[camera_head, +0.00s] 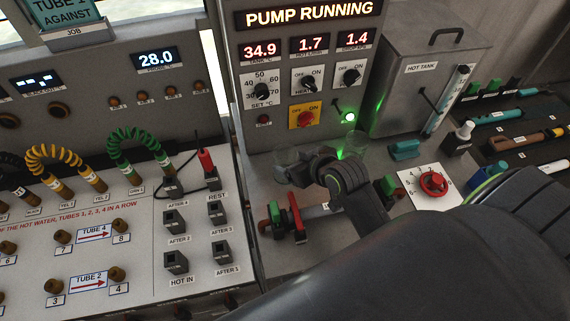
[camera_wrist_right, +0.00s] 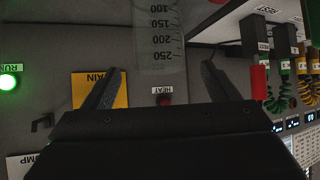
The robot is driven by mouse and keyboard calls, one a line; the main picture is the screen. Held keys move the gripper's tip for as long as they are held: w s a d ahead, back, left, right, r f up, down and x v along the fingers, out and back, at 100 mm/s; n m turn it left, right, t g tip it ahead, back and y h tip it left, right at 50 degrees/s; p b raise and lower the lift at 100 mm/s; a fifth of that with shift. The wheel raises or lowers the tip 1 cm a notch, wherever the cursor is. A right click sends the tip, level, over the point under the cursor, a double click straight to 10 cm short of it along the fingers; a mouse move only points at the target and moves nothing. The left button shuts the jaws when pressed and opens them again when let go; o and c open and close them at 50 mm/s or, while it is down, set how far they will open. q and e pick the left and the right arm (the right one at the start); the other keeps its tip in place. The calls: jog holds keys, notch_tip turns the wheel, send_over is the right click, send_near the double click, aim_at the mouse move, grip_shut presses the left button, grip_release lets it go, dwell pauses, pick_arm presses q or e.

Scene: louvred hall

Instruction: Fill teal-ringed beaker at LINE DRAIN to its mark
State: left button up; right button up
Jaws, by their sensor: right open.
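A clear graduated beaker (camera_wrist_right: 158,40) shows in the right wrist view, with marks reading 100 to 250. It lies between and beyond the fingertips of my right gripper (camera_wrist_right: 160,70), which is open; contact is not visible. In the head view my right gripper (camera_head: 312,166) is over the bench below the pump panel, beside faint clear glass (camera_head: 286,156). I cannot tell which glass is the beaker. No teal ring, water level or LINE DRAIN label is legible. My left gripper is not in view.
The pump panel (camera_head: 310,62) reads PUMP RUNNING, 34.9, 1.7 and 1.4. Red and green valve handles (camera_head: 296,216) sit in front of my gripper. A hot tank (camera_head: 425,70) stands right. A sloping board (camera_head: 130,245) with hose loops fills the left. A red dial (camera_head: 433,184) is at right.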

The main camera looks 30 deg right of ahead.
aim_at(279, 154)
jog(key=shift+p+x, duration=0.85)
jog(key=shift+x, duration=2)
jog(key=shift+w+r, duration=0.1)
jog(key=shift+r, duration=0.05)
jog(key=shift+c, duration=0.4)
jog(key=c, duration=1)
